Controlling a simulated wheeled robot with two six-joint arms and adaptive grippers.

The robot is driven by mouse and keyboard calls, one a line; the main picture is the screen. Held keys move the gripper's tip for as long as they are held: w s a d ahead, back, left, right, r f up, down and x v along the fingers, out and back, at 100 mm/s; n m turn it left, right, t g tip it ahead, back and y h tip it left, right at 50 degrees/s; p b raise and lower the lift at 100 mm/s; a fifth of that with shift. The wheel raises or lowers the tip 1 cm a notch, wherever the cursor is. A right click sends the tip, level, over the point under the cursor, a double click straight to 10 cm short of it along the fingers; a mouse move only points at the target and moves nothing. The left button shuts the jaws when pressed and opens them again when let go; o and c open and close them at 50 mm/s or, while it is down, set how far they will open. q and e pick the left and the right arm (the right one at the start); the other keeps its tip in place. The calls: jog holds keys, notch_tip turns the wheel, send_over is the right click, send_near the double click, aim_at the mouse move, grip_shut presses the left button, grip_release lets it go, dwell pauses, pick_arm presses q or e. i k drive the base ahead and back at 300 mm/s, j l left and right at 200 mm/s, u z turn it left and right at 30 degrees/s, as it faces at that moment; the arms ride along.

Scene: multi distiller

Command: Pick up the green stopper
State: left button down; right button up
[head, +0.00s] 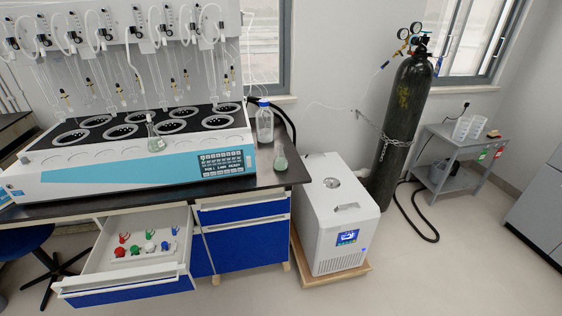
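The green stopper (134,252) lies in the open drawer (101,257) at the lower left of the head view. It sits in a front row between a red stopper (120,252) and a white stopper (149,247). A blue stopper (165,245) is at the right end of that row. Behind them stands a row of small coloured pieces, including a red one (123,237) and a blue one (175,231); they are too small to make out clearly. Neither of my grippers is in view.
The drawer is under a dark bench (262,178) that holds a white and blue distiller (140,178) with glassware.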

aim_at(135, 249)
jog(key=u, duration=1.4)
